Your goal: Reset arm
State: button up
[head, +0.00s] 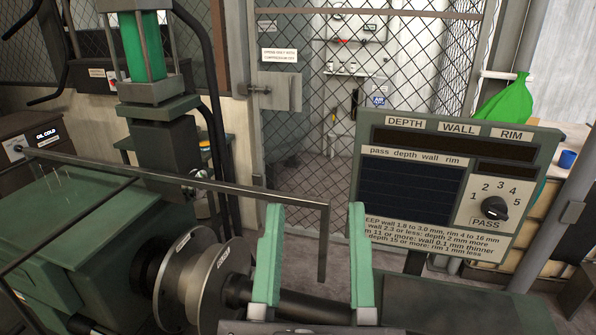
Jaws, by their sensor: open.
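My gripper (314,255) is at the bottom centre of the head view, with two pale green fingers held wide apart. Nothing shows between the fingers except the background and a dark metal rod end behind them. The rest of my arm is mostly out of the picture below. A grey metal disc (178,285) on the spinning machine is just left of the fingers, with a dark shaft running right behind them. I cannot tell whether the fingers touch anything.
A control panel (440,205) with a dial (494,208) stands right of my gripper. The green machine body (75,245) fills the left, with a metal bar (180,180) crossing above it. A mesh gate (380,90) closes the back. A blue cup (567,159) is far right.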

notch_tip(320, 180, up, 41)
jog(key=s+a+y+p, duration=0.1)
jog(key=y+p, duration=0.1)
jog(key=p, duration=3.6)
jog(key=shift+a+m+t, duration=0.3)
jog(key=shift+m, duration=0.1)
jog(key=shift+f, duration=0.1)
